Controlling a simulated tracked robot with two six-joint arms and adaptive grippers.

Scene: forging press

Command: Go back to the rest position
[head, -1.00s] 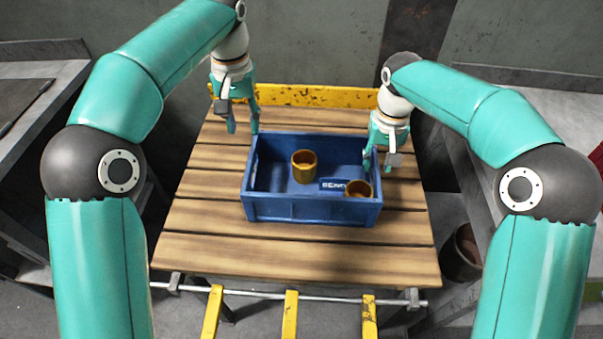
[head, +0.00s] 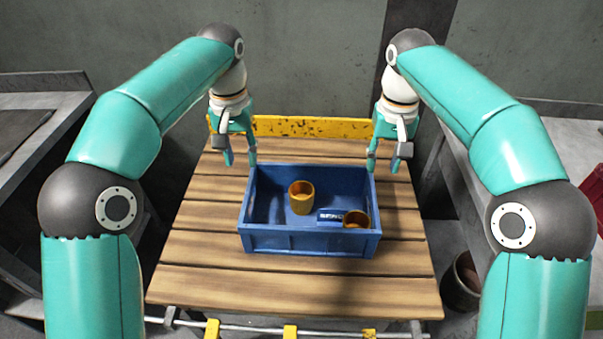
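My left gripper (head: 240,158) hangs above the far left part of the wooden table, left of the blue crate's far corner. Its fingers are apart with nothing between them. My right gripper (head: 383,164) hangs by the crate's far right corner. Its fingers are apart and empty. The blue crate (head: 300,243) stands on the slatted table and holds two yellow-brown cups. One cup (head: 301,199) stands near the middle. The other cup (head: 357,220) is in the near right corner, partly hidden by the crate wall. A lettered label (head: 330,216) shows between them.
The wooden table (head: 200,285) has bare slats around the crate. A worn yellow bar (head: 310,127) runs along its far edge, and a metal rail runs along its near edge. A grey bench stands at the left. A brown bucket (head: 460,285) stands on the floor at the right.

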